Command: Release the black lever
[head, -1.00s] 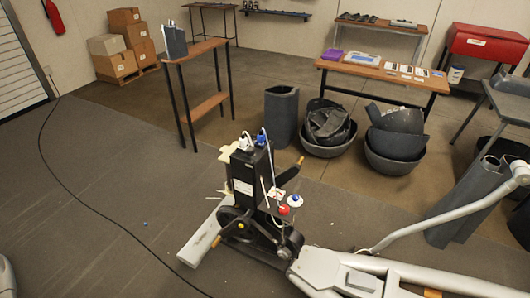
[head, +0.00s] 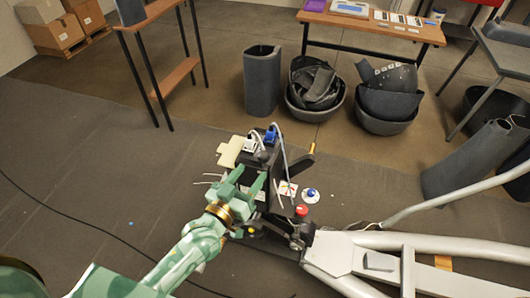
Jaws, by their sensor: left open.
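A black machine (head: 284,160) stands upright at the middle of the head view. A black lever (head: 304,162) with an orange-yellow tip sticks out on its right side, angled up and to the right. My left gripper (head: 250,178), green with a gold wrist ring, is open at the machine's near left side and hides part of its front and lower body. It is apart from the orange-tipped lever, with the machine's body between them. I cannot tell whether its fingers touch the machine. My right gripper is not in view.
A red button (head: 301,210) and a blue-and-white knob (head: 311,195) sit right of the machine. A grey metal frame (head: 430,260) fills the lower right. Black tubs (head: 316,112) and a dark bin (head: 262,80) stand behind. A black cable (head: 95,235) crosses the open floor at left.

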